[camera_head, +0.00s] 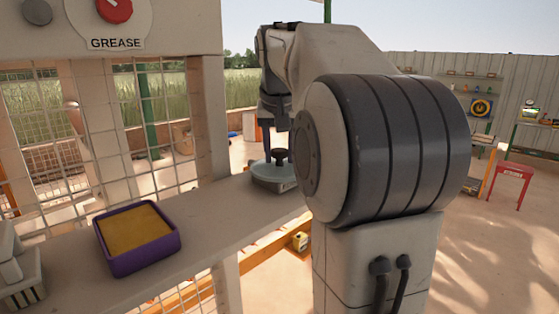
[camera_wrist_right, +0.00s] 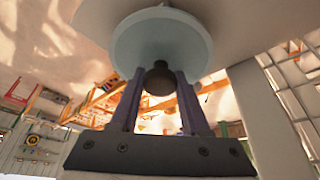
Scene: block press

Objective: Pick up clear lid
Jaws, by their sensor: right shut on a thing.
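The clear lid (camera_wrist_right: 162,38) is a pale, round, bluish disc with a dark knob. My right gripper (camera_wrist_right: 159,80) is shut on the knob, with one purple finger on each side. In the head view the right gripper (camera_head: 279,150) points down at the dark knob above a grey round piece (camera_head: 272,176) at the far end of the counter. I cannot tell whether the lid touches what is beneath it. My left gripper is not in view.
The pale counter (camera_head: 210,215) runs from front left to the gripper. A purple tray (camera_head: 145,260) with a yellow-brown filling stands on it. A white striped device (camera_head: 20,275) is at the left edge. A wire mesh panel and the GREASE dial panel (camera_head: 115,25) stand behind.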

